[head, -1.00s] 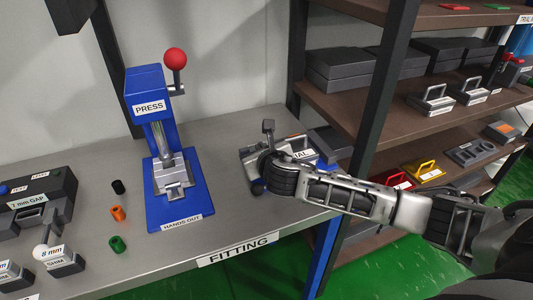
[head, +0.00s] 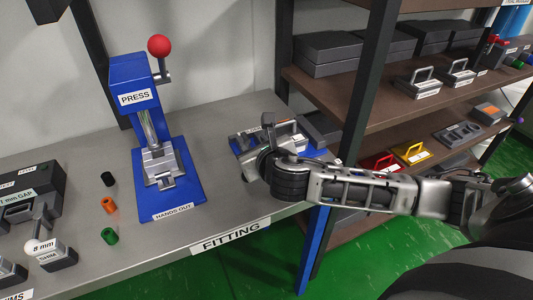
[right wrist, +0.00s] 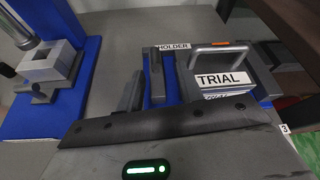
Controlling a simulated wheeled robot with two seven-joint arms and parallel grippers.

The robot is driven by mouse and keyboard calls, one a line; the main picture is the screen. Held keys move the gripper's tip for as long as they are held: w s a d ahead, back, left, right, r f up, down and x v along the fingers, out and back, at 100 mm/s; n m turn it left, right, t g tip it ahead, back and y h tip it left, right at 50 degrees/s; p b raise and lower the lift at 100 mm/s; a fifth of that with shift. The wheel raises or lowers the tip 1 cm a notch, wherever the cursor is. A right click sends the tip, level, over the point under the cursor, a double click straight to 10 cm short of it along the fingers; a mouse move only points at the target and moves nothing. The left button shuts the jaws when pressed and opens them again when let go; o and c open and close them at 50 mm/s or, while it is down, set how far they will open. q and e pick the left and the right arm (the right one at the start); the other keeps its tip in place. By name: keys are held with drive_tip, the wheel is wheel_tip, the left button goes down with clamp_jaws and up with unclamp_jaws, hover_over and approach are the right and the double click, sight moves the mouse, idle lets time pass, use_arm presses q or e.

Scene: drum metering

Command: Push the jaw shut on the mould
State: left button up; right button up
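The mould is a grey block (right wrist: 219,76) with a light handle and a TRIAL label, sitting in the blue-based holder in the right wrist view; it also shows in the head view (head: 287,132). The holder's jaw (right wrist: 155,76) looks like the dark upright piece left of the mould. A strip of blue shows between them, so they look apart. My right gripper (head: 268,126) is at the front of the holder, its fingers close to the jaw's side. Its wrist hides part of the holder, and the finger opening is unclear. My left gripper is not in view.
A blue press (head: 130,95) with a red knob stands left of the holder. Black, orange (head: 108,205) and green cylinders and the shim blocks lie further left. The shelf rack (head: 345,100) stands close on the right. The FITTING bench (head: 205,232) has clear space before the press.

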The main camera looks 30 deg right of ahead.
drive_tip(key=v, duration=0.8)
drive_tip(key=shift+s, duration=0.15)
drive_tip(key=shift+a+r, duration=0.1)
drive_tip(key=shift+r, duration=0.05)
